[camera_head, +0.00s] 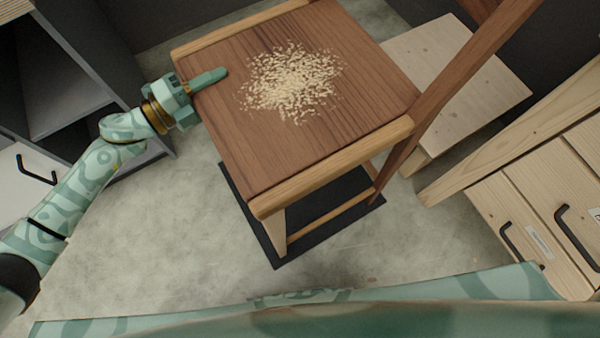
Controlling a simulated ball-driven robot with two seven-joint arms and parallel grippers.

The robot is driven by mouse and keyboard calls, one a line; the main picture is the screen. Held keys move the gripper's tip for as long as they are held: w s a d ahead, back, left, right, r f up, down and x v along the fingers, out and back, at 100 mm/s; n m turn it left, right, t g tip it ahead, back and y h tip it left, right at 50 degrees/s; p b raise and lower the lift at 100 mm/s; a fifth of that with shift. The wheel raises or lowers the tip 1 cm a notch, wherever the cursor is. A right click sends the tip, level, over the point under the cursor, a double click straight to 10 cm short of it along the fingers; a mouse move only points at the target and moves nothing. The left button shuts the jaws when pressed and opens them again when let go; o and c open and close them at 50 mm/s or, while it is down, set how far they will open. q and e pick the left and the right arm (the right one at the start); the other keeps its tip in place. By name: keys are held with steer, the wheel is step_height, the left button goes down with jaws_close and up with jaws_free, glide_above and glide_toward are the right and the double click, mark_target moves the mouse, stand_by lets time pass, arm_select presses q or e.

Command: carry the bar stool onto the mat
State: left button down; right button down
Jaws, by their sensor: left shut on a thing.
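The bar stool looks like a wooden chair, with a brown seat (325,130), pale side rails and a slanting back post at the right. A black mat (308,213) shows on the floor beneath it. The visible near leg stands over the mat in this view; whether it touches cannot be told. The far legs are hidden by the seat. My left gripper (207,80) is shut on the seat's left edge, with one finger lying on top of the seat. Its other finger is hidden. My right gripper is not in view.
Pale flakes (292,82) lie heaped on the seat. A dark grey shelf unit with a white drawer (38,178) stands at the left. A pale wooden board (455,85) and a drawer cabinet (540,205) stand at the right. Concrete floor (165,240) is clear at the near left.

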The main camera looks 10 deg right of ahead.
arm_select(q)
steer(key=c, duration=1.2)
jaws_free()
steer(key=shift+a+f, duration=0.15)
steer(key=shift+a, duration=0.05)
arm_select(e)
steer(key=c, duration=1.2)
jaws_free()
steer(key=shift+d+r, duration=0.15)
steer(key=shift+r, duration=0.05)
arm_select(q)
steer(key=shift+o, duration=0.2)
steer(key=shift+s+r, duration=0.15)
steer(key=shift+r, duration=0.05)
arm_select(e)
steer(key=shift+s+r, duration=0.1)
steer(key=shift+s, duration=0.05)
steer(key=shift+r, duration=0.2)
arm_select(q)
steer(key=v, duration=1.2)
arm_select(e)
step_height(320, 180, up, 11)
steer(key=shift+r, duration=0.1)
arm_select(q)
steer(key=shift+d, duration=0.1)
steer(key=shift+r, duration=0.1)
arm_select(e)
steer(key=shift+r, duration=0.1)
